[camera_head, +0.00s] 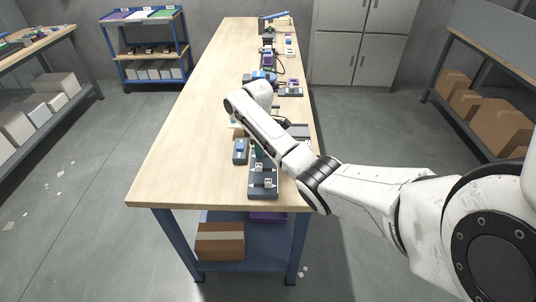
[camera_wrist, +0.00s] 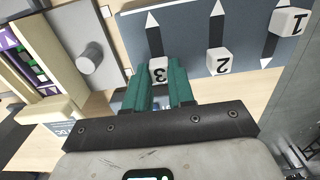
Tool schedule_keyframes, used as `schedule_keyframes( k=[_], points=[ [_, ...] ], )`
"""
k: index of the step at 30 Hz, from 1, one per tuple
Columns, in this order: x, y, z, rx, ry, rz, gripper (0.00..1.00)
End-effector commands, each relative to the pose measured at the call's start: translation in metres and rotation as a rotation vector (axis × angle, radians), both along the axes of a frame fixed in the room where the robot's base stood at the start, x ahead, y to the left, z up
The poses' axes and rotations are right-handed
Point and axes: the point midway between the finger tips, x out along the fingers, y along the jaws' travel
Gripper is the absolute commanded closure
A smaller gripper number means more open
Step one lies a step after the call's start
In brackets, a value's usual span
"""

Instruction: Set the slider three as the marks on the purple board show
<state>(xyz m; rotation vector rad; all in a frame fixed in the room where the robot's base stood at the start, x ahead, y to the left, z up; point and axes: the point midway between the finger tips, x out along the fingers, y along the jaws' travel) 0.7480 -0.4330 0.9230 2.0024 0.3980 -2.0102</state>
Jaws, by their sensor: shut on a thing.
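Slider three (camera_wrist: 159,69) is a white cube marked 3. My gripper (camera_wrist: 157,88) has teal fingers on both sides of it and is shut on it; the fingers hide part of the cube. Slider two (camera_wrist: 219,62) and slider one (camera_wrist: 289,21) are white cubes on the neighbouring tracks, clear of the fingers. I cannot make out a purple board with readable marks.
A grey device with a round knob (camera_wrist: 89,58) stands left of the panel in the wrist view. Several devices with cables (camera_head: 265,78) line the bench's right side farther back. The bench's left half (camera_head: 190,150) is clear. A blue shelf (camera_head: 150,52) stands at the back left.

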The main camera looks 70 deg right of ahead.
Motion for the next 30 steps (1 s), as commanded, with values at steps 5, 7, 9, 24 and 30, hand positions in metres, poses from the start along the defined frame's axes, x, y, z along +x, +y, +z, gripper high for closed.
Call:
schedule_keyframes(
  k=[5,7,9,24,30],
  points=[
    [0.007,0.001,0.001,0.000,-0.008,0.000,1.00],
    [0.007,0.001,0.002,-0.001,-0.009,0.001,1.00],
    [0.008,0.001,0.002,-0.001,-0.010,0.002,1.00],
    [0.006,0.001,0.001,0.000,-0.006,0.001,0.51],
    [0.007,0.001,0.015,-0.001,-0.008,0.002,0.51]
  ],
)
